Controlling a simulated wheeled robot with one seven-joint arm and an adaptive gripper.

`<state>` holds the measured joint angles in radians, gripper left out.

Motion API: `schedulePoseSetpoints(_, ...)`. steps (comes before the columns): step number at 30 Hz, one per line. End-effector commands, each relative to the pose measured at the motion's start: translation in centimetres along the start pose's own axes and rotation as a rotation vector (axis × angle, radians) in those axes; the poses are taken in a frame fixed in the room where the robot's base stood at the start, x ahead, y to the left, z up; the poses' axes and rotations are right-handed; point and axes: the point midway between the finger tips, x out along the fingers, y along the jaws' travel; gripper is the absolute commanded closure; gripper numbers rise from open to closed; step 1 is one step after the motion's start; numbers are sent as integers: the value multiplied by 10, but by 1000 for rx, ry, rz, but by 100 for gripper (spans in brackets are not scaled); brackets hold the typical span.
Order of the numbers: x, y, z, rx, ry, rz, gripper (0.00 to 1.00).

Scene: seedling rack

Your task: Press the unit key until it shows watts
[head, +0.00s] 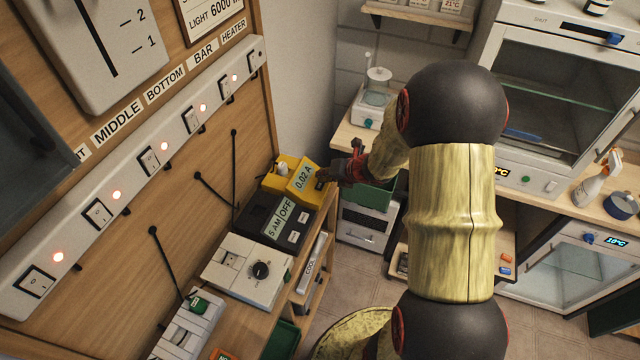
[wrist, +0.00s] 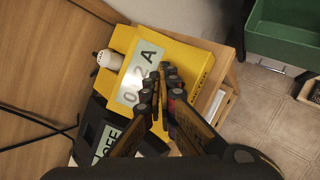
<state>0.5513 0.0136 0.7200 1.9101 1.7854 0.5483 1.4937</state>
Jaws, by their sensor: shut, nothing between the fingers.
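The yellow meter (head: 276,186) stands on the wooden bench below the switch panel. Its tilted face (head: 303,178) reads 0.02 A in the head view. In the wrist view the yellow meter (wrist: 185,55) fills the upper middle, and its display (wrist: 138,78) is partly covered by my fingers. My gripper (head: 328,175) is shut and empty, its tips at the right side of the meter's face. In the wrist view my gripper's fingers (wrist: 167,88) lie over the face beside the display. The unit key is hidden behind them; I cannot tell whether they touch it.
A black timer (head: 272,222) reading 5 AM OFF stands close in front of the meter. A white dial box (head: 246,270) is nearer. A white knob or bottle (wrist: 108,59) is at the meter's left. A green crate (wrist: 285,30) and open floor lie to the right.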

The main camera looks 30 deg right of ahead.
Motion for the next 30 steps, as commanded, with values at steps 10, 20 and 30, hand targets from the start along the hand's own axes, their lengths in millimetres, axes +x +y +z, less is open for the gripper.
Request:
schedulePoseSetpoints(10, -9, 7, 7, 0, 0, 0, 100)
schedulePoseSetpoints(20, -31, 22, 23, 0, -1, 0, 100)
schedulePoseSetpoints(30, -35, 25, 25, 0, 0, 0, 100)
